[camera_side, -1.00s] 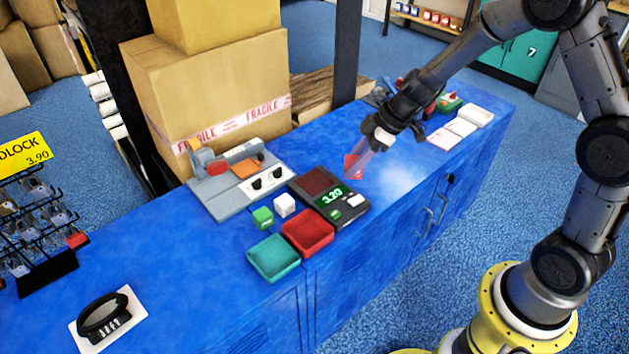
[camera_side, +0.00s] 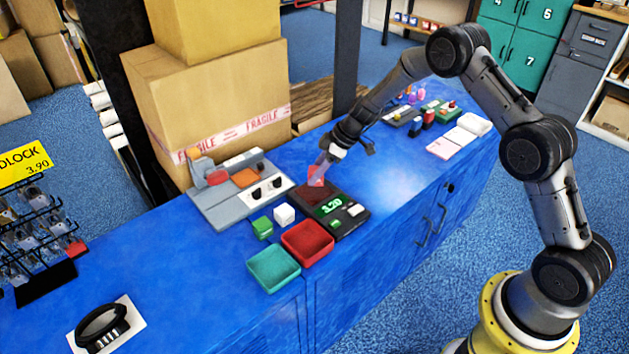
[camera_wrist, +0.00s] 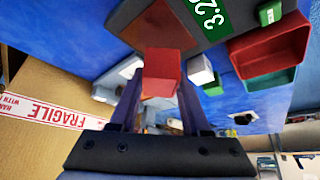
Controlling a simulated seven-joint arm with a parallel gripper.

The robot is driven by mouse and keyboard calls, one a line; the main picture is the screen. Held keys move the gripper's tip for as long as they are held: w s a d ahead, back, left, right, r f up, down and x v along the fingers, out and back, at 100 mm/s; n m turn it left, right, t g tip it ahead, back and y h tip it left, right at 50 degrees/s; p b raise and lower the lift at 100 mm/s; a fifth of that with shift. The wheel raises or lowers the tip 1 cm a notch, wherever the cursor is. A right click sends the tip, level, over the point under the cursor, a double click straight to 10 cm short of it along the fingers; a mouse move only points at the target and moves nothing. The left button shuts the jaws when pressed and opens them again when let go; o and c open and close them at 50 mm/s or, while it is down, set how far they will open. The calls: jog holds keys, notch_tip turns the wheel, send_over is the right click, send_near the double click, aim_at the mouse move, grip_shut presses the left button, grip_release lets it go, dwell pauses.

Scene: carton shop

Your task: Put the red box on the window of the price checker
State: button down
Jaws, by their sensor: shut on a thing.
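The red box (camera_side: 316,177) is between the fingers of my gripper (camera_side: 321,170), which is shut on it. In the wrist view the red box (camera_wrist: 162,70) shows between the two fingertips (camera_wrist: 160,88). The price checker (camera_side: 340,219) is a dark device with a green display reading 3.20. Its dark red window (camera_side: 316,196) is at the end away from the buttons, and the red box is over or at its far edge. In the wrist view the window (camera_wrist: 157,35) is partly hidden behind the box. I cannot tell whether the box touches it.
A red tray (camera_side: 308,257) and a teal tray (camera_side: 262,275) stand in front of the price checker. A white cube (camera_side: 284,214) and a green cube (camera_side: 262,227) are left of it. A grey fixture (camera_side: 220,206) and tall cartons (camera_side: 190,115) stand behind.

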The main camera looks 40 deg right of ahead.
jog(key=shift+w+f, duration=0.3)
jog(key=shift+f, duration=1.6)
jog(key=shift+f, duration=0.1)
jog(key=shift+c, duration=1.8)
grip_release()
jog(key=shift+f, duration=0.1)
